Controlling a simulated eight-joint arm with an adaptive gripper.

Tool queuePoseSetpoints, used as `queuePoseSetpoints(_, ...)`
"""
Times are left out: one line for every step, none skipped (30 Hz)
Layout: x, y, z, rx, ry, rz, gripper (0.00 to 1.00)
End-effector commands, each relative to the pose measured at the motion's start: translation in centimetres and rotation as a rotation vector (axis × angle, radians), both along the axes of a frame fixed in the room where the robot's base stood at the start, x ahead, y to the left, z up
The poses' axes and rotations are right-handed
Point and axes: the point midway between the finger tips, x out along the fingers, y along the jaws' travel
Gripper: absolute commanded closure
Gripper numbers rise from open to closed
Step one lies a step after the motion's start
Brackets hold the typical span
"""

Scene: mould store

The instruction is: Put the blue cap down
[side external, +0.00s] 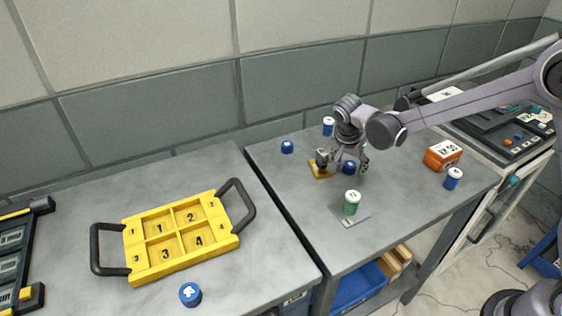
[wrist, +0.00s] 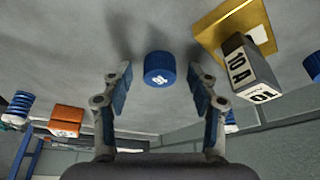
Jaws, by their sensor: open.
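A blue cap (side external: 349,168) with a white mark sits on the right-hand table, under my gripper (side external: 349,160). In the wrist view the blue cap (wrist: 159,68) lies between the fingertips of my gripper (wrist: 159,78), with a gap on both sides. My gripper is open and holds nothing. The cap appears to rest on the grey table top.
Close beside the cap is a yellow plate (side external: 316,172) with a grey 10 A block (wrist: 248,62). A green cylinder (side external: 351,202) stands on a small plate in front. An orange box (side external: 443,154) and blue spring pieces (side external: 453,178) (side external: 328,125) stand nearby. The yellow four-compartment tray (side external: 137,265) looks empty.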

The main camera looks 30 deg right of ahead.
Motion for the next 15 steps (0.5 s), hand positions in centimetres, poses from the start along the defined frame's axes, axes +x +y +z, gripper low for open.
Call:
queuePoseSetpoints(0.01, -0.02, -0.02, 0.000, 0.000, 0.000, 0.41)
queuePoseSetpoints(0.01, -0.01, -0.01, 0.000, 0.000, 0.000, 0.41)
queuePoseSetpoints(0.01, -0.01, -0.01, 0.000, 0.000, 0.000, 0.41)
queuePoseSetpoints(0.01, -0.01, -0.01, 0.000, 0.000, 0.000, 0.41)
queuePoseSetpoints(0.00, -0.02, -0.01, 0.000, 0.000, 0.000, 0.41)
queuePoseSetpoints(0.00, -0.02, -0.01, 0.000, 0.000, 0.000, 0.52)
queuePoseSetpoints(0.00, -0.01, 0.00, 0.000, 0.000, 0.000, 0.61)
queuePoseSetpoints(0.00, -0.01, 0.00, 0.000, 0.000, 0.000, 0.69)
queuePoseSetpoints(0.00, -0.01, 0.00, 0.000, 0.000, 0.000, 0.81)
queuePoseSetpoints(0.00, -0.01, 0.00, 0.000, 0.000, 0.000, 0.83)
queuePoseSetpoints(-0.01, -0.01, 0.01, 0.000, 0.000, 0.000, 0.83)
queuePoseSetpoints(-0.01, -0.01, 0.01, 0.000, 0.000, 0.000, 0.83)
queuePoseSetpoints(-0.01, -0.01, 0.01, 0.000, 0.000, 0.000, 0.83)
queuePoseSetpoints(-0.01, -0.01, 0.01, 0.000, 0.000, 0.000, 0.86)
queuePoseSetpoints(-0.01, -0.01, 0.01, 0.000, 0.000, 0.000, 0.86)
